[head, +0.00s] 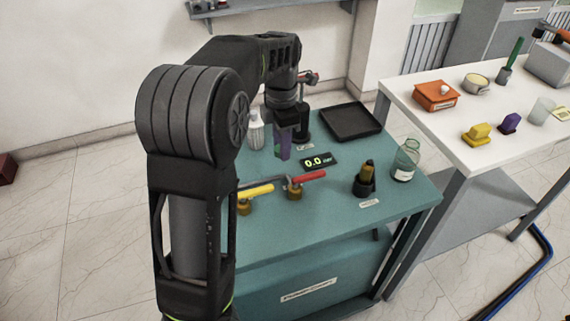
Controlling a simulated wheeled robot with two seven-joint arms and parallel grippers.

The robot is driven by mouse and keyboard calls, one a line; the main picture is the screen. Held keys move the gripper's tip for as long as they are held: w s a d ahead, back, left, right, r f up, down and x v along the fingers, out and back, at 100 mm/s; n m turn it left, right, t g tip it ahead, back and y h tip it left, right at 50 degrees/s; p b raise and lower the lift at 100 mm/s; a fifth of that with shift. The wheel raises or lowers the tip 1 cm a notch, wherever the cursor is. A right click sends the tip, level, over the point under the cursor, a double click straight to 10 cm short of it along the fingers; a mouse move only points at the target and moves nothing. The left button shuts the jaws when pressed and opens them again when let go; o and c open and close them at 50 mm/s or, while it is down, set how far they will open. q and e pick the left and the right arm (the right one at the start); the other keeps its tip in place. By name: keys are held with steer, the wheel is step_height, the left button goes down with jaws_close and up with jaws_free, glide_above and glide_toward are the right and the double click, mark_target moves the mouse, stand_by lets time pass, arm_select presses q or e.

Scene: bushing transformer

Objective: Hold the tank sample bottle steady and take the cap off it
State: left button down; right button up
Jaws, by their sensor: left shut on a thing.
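My left gripper (285,124) points down over the back of the teal bench, and my arm covers much of it. A clear glass bottle (406,161) with a white label stands upright at the bench's right side, apart from my gripper. A small amber and dark bottle (367,170) stands in a black holder (365,188) near the front right. My right gripper is not in view.
The teal bench (330,225) also bears a white bottle (256,130), a black tray (350,122), a display reading 0.0 (317,162), and valves with yellow (256,191) and red (307,177) handles. A white table (430,125) with several items stands right. The bench's front is clear.

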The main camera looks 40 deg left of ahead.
mark_target(282, 172)
arm_select(q)
steer(key=shift+f, duration=0.8)
steer(key=shift+f, duration=2.5)
steer(key=c, duration=1)
jaws_free()
steer(key=shift+f, duration=0.1)
step_height(282, 172, up, 12)
steer(key=shift+r, duration=0.15)
